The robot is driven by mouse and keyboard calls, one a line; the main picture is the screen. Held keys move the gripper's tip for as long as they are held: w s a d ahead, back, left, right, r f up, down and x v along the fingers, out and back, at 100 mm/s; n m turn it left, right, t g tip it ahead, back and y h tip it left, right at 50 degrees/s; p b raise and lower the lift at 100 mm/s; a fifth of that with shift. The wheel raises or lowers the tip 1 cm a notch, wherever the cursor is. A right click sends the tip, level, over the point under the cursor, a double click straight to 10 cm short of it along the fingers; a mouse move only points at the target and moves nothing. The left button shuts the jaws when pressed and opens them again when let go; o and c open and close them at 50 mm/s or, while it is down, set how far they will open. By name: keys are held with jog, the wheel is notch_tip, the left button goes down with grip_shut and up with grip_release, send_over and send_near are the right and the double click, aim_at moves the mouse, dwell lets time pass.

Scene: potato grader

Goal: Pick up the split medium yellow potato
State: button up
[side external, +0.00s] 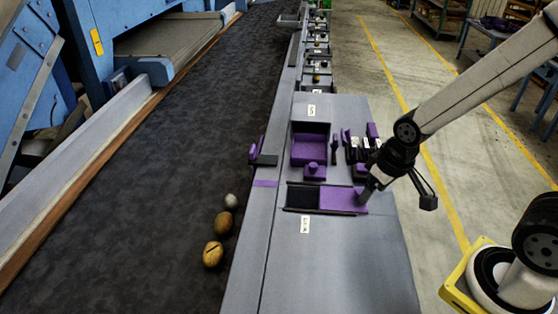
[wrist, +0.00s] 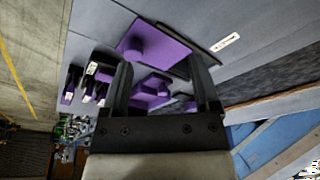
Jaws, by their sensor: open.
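A yellow potato (side external: 213,254) with a dark line across its top, which looks like a split, lies on the dark belt near the bench's left edge. A browner potato (side external: 223,222) lies just behind it, and a small grey lump (side external: 231,200) lies behind that. My gripper (side external: 366,194) is over the right end of the purple sliding plate on the bench, well to the right of the potatoes. In the wrist view my gripper (wrist: 161,62) has its two fingers wide apart with nothing held between them. No potato shows in the wrist view.
A purple plate (side external: 341,200) partly covers a dark slot (side external: 302,197) in the bench. Behind it stand a purple tray (side external: 309,148), a purple knob block (side external: 314,172) and several dark and purple items (side external: 361,145). A purple-and-dark fixture (side external: 262,158) sits at the bench's belt edge. The front bench (side external: 335,262) is clear.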

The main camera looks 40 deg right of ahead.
jog(key=o, duration=0.3)
